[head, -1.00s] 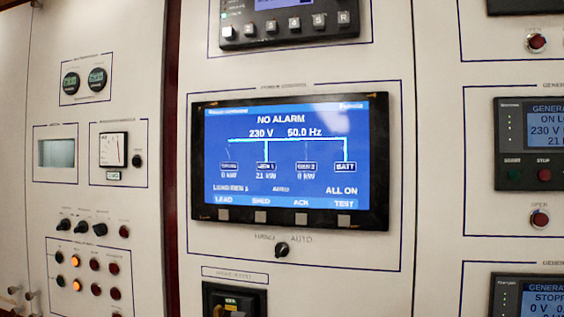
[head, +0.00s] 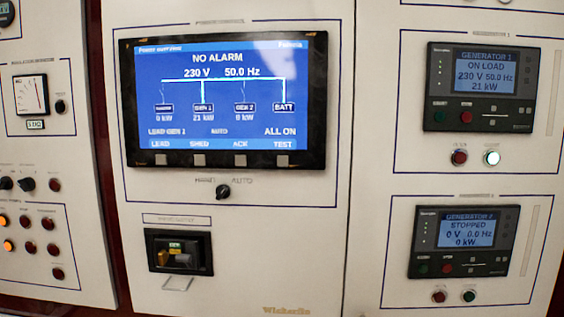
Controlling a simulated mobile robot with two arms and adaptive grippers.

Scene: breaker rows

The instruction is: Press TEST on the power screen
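The power screen (head: 222,100) is a black-framed blue display on the middle white panel in the head view. It reads NO ALARM, 230 V, 50.0 Hz and ALL ON. Its bottom row shows the labels LEAD, SHED, ACK and TEST, each with a grey button below it. The TEST button (head: 282,160) is the rightmost, under the TEST label. Nothing covers the screen or its buttons. Neither of my grippers shows in the head view.
A HAND/AUTO knob (head: 223,191) sits just below the screen. A black breaker (head: 179,251) with a yellow part is lower down. Generator 1 controller (head: 481,87) reads ON LOAD; generator 2 controller (head: 463,242) reads STOPPED. A gauge (head: 31,95) and lit indicators are at left.

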